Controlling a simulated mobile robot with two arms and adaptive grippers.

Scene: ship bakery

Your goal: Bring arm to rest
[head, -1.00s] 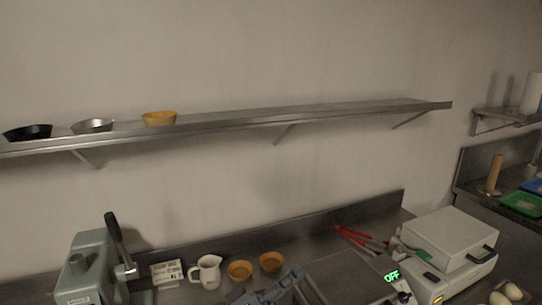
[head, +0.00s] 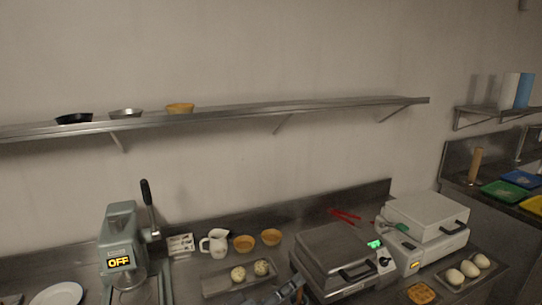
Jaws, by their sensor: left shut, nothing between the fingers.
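My left gripper (head: 289,287) shows at the bottom edge of the head view, partly cut off. It is shut and empty, in front of the steel tray with two pale round dough pieces and left of the grey press. The rest of that arm is out of the picture. My right gripper is not in view.
A steel tray (head: 213,287), a grey press (head: 324,244), a white machine (head: 427,213) and a lever machine (head: 122,240) marked OFF crowd the counter. A white jug (head: 216,243) and two orange cups stand behind the tray. A wall shelf (head: 240,116) hangs above.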

